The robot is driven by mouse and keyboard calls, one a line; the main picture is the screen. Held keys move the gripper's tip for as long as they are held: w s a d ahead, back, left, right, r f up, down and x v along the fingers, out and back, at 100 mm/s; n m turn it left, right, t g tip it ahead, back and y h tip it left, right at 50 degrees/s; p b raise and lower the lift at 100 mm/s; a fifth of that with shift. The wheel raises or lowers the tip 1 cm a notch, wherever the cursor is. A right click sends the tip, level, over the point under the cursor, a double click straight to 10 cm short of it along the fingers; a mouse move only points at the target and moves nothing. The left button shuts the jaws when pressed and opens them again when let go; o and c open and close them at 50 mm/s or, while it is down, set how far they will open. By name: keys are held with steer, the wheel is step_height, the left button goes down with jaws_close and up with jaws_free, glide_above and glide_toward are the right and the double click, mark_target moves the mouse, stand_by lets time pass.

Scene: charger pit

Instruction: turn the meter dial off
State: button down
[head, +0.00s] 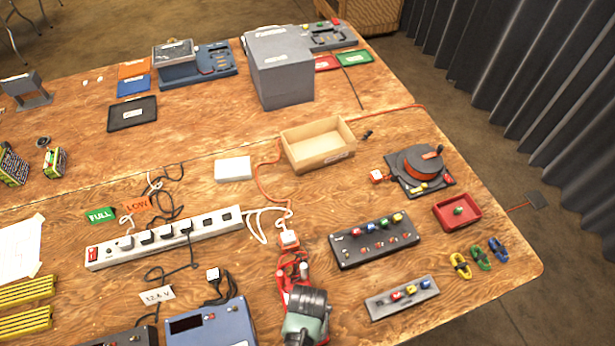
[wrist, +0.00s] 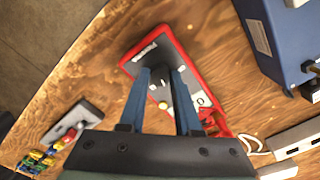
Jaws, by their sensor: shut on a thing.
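The meter is a red-cased handheld box with a dark face and a white label; in the wrist view the meter (wrist: 190,62) lies flat on the table under my gripper. My gripper (wrist: 162,72) reaches down over the meter's face, its two blue fingers shut on the dark dial (wrist: 166,56), which is mostly hidden between them. In the head view the meter (head: 293,268) shows only in part as red edges, because my gripper (head: 302,290) covers it. The dial's pointer setting cannot be read.
A dark panel with colored knobs (head: 374,243) and a grey strip (head: 402,298) lie right of my gripper. A blue box (head: 212,325) stands to its left. A white power strip (head: 165,236) and loose cables lie behind left. Bare wood lies between these.

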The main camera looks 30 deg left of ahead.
steer(key=n+p, duration=0.2)
steer(key=n, duration=0.4)
steer(key=shift+r+n, duration=0.1)
steer(key=shift+n, duration=0.2)
steer(key=n+p, duration=0.1)
steer(key=n, duration=0.5)
steer(key=shift+n, duration=0.3)
steer(key=c, duration=0.6)
jaws_free()
step_height(320, 180, up, 13)
steer(key=shift+p, duration=0.4)
